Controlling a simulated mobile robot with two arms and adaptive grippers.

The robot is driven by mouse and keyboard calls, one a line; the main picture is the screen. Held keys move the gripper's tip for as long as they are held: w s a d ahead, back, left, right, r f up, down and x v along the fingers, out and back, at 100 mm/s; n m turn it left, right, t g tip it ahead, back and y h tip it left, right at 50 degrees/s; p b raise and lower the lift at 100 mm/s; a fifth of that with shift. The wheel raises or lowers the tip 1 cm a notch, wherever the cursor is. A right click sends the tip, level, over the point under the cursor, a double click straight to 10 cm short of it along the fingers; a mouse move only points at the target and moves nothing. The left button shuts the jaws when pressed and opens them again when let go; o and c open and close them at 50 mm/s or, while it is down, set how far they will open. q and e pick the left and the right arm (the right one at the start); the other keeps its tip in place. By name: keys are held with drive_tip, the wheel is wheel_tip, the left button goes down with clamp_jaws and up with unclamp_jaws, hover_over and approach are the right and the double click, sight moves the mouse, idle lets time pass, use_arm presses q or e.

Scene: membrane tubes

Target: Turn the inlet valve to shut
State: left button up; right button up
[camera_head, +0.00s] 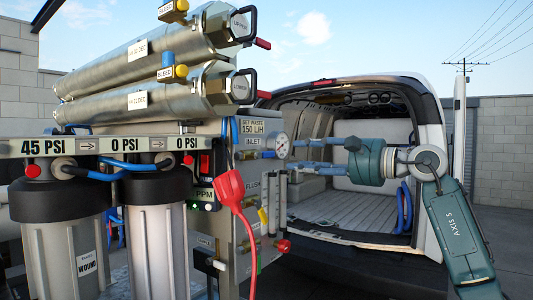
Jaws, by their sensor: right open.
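The fingertips are close to the right of the valve, near a round pressure gauge (281,146). Nothing shows between the fingers, and I cannot tell whether they touch the valve. My left gripper is not in view.
A red plug (230,188) with a red cable hangs in front of the panel. A red-handled valve (283,246) sits lower. Filter housings (156,235) and steel membrane tubes (145,60) fill the left. An open van (345,215) stands behind my right arm.

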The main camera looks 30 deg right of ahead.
sight(271, 156)
drive_tip(key=p+x, duration=0.3)
drive_tip(key=x, duration=0.5)
drive_tip(key=shift+w+a, duration=0.25)
drive_tip(key=shift+w, duration=0.25)
clamp_jaws()
